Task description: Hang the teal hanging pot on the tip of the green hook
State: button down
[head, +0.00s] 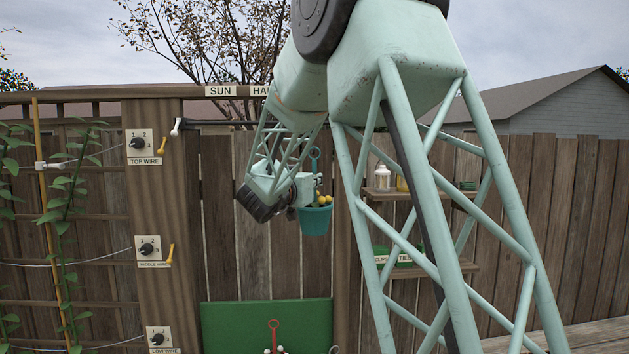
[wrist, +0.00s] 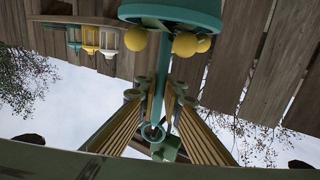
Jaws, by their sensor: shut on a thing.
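The teal hanging pot (head: 315,221) hangs upright in the air in the head view, with yellow balls at its rim and a thin stem ending in a ring (head: 314,153). My gripper (head: 308,190) is shut on its stem, above the pot body. In the wrist view, which is upside down, the pot (wrist: 172,14) is at the top and my gripper's fingers (wrist: 160,95) close around the stem, with the ring (wrist: 153,132) beyond them. I cannot make out the green hook in either view; my arm covers part of the area behind it.
A dark rail (head: 218,123) with a white end runs along the fence top, behind my arm. Shelves on the right hold a white lantern (head: 382,178) and a green box (head: 393,256).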

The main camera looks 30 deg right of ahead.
jog(key=shift+w+d, duration=0.25)
jog(key=shift+w, duration=0.3)
jog(key=shift+w+d, duration=0.2)
jog(key=shift+w, duration=0.35)
jog(key=shift+w+d+f, duration=0.2)
jog(key=shift+w+f, duration=0.25)
jog(key=shift+w, duration=0.1)
jog(key=shift+w+f, duration=0.1)
jog(key=c, duration=2.7)
grip_release()
jog(key=shift+a, duration=0.1)
jog(key=v, duration=1.2)
